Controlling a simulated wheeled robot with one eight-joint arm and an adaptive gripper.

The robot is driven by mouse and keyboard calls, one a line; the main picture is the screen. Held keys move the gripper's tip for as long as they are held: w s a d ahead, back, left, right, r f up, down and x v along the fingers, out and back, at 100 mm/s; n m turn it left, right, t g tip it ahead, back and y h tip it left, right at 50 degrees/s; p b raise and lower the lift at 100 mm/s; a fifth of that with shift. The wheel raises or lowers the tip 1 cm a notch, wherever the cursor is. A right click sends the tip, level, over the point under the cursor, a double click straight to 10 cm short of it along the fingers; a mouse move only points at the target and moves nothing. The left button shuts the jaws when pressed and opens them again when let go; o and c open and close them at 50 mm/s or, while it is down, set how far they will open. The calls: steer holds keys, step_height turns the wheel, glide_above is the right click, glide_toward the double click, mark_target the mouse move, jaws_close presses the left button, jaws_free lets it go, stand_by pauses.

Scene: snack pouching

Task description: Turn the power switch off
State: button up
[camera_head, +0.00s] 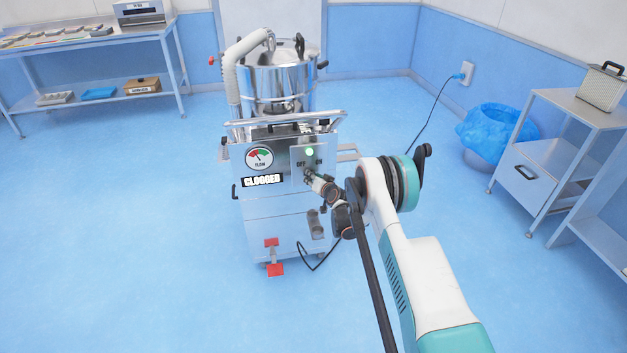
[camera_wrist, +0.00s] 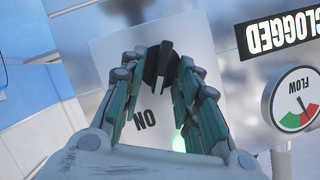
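The power switch panel (camera_head: 297,153) is a light plate on the front of the steel machine (camera_head: 262,205), with OFF on the left, ON on the right and a lit green lamp (camera_head: 309,152) above. My gripper (camera_head: 309,175) is at the lower part of this plate and hides the switch in the head view. In the wrist view, the black switch knob (camera_wrist: 158,62) shows between my two fingertips, near the ON label (camera_wrist: 144,119). The fingers stand close on both sides of it. I cannot tell whether they press on it.
A flow gauge (camera_head: 259,158) and a CLOGGED sign (camera_head: 262,181) are left of the plate. A push handle (camera_head: 290,119) runs above it. A red pedal (camera_head: 275,269) is low in front. A black cable (camera_head: 435,104) reaches the wall socket. The floor at left is clear.

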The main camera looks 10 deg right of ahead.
jaws_close()
steer(key=n+h, duration=0.2)
steer(key=n, duration=0.1)
steer(key=a+n+h, duration=0.1)
steer(key=n+h, duration=0.1)
steer(key=n, duration=0.1)
steer(key=n+h, duration=0.2)
steer(key=n, duration=0.1)
steer(key=shift+a, duration=0.3)
stand_by(0.5)
stand_by(0.3)
steer(key=shift+o, duration=0.6)
jaws_free()
steer(key=shift+f, duration=0.1)
